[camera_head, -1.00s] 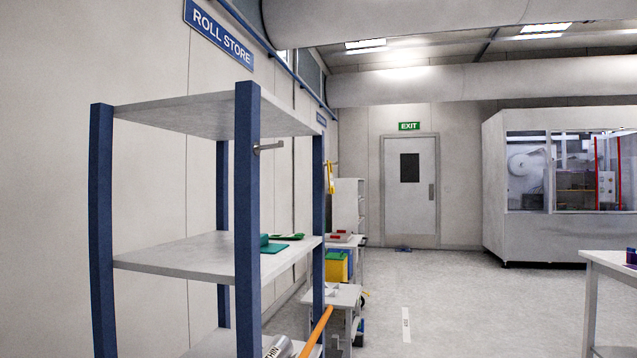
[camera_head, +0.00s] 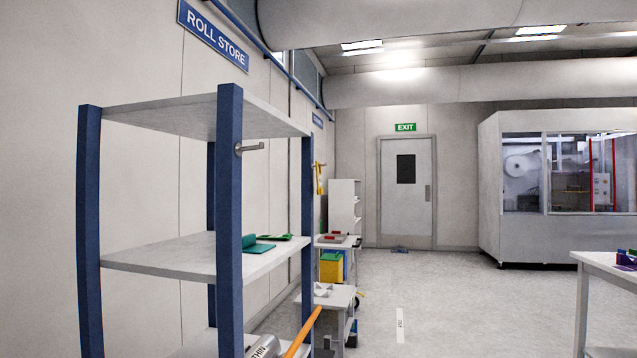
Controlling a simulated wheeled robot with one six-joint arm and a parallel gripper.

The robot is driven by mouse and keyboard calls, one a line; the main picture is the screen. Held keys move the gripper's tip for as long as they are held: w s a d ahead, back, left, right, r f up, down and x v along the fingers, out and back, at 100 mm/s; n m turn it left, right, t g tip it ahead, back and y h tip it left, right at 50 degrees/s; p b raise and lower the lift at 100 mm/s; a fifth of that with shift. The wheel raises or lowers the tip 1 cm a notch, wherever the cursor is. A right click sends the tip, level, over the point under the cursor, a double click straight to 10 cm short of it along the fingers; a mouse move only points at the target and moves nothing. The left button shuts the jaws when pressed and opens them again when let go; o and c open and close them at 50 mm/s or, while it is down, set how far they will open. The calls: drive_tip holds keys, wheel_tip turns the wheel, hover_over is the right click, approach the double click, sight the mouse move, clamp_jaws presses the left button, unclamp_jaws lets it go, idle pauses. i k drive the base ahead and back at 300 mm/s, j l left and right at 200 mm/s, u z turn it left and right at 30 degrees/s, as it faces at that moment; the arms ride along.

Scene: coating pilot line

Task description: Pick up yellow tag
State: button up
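A thin yellow item (camera_head: 319,178), which may be the yellow tag, hangs on the left wall beyond the shelving rack, from a small hook. It is small and far off, partly beside the rack's blue post, so I cannot tell its exact shape. My gripper is not in view.
A rack with blue posts (camera_head: 229,200) and grey shelves stands close at left, with green items (camera_head: 262,247) on its middle shelf and an orange bar (camera_head: 304,332) low down. Carts (camera_head: 328,300) stand behind it. A table (camera_head: 605,262) is at right. Open floor (camera_head: 430,310) lies between.

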sight(318, 177)
drive_tip(key=i+l+z, duration=0.35)
drive_tip(key=i, duration=0.6)
drive_tip(key=i+z, duration=0.3)
drive_tip(key=i, duration=0.65)
drive_tip(key=i+u, duration=0.2)
drive_tip(key=i, duration=0.25)
drive_tip(key=i+l+u, duration=0.2)
drive_tip(key=i, duration=0.25)
drive_tip(key=i+l+u, duration=0.2)
drive_tip(key=i, duration=0.25)
